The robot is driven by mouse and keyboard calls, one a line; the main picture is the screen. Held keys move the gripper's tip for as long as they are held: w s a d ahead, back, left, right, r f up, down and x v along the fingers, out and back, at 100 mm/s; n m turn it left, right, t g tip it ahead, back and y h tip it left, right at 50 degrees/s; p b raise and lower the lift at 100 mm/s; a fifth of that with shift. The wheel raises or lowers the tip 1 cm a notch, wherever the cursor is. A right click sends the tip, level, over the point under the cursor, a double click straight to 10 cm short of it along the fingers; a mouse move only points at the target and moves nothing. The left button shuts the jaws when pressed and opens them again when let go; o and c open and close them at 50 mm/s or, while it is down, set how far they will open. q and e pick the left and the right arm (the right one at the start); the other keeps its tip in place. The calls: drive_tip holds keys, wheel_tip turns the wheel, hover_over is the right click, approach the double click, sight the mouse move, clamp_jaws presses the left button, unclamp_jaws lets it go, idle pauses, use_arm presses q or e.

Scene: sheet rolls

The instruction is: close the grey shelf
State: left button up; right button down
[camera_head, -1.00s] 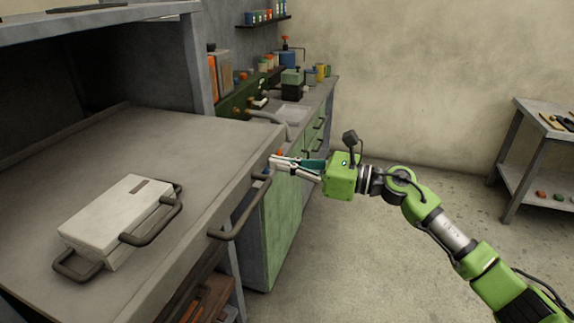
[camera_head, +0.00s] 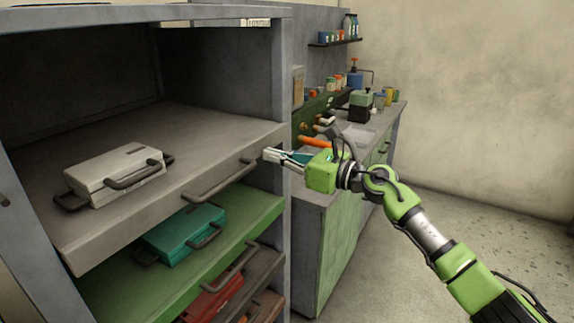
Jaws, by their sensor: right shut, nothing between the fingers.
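The grey shelf (camera_head: 120,220) is a pull-out board in the grey cabinet, and its front part still sticks out past the frame. A dark bar handle (camera_head: 222,180) is on its front face. A white case (camera_head: 112,174) with dark handles lies on it. My right gripper (camera_head: 270,154) is shut and empty, its fingertips at the right end of the shelf's front, by the cabinet's right post. I cannot tell whether they touch the shelf. My left gripper is out of view.
Below, a green shelf (camera_head: 232,222) sticks out with a teal case (camera_head: 184,234) on it, and a red case (camera_head: 214,296) is lower. A workbench with green doors (camera_head: 342,230) and bottles stands right of the cabinet. Floor is free at the right.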

drive_tip(key=shift+w+a+r, duration=0.2)
drive_tip(key=shift+w+a, duration=0.05)
drive_tip(key=shift+a, duration=0.15)
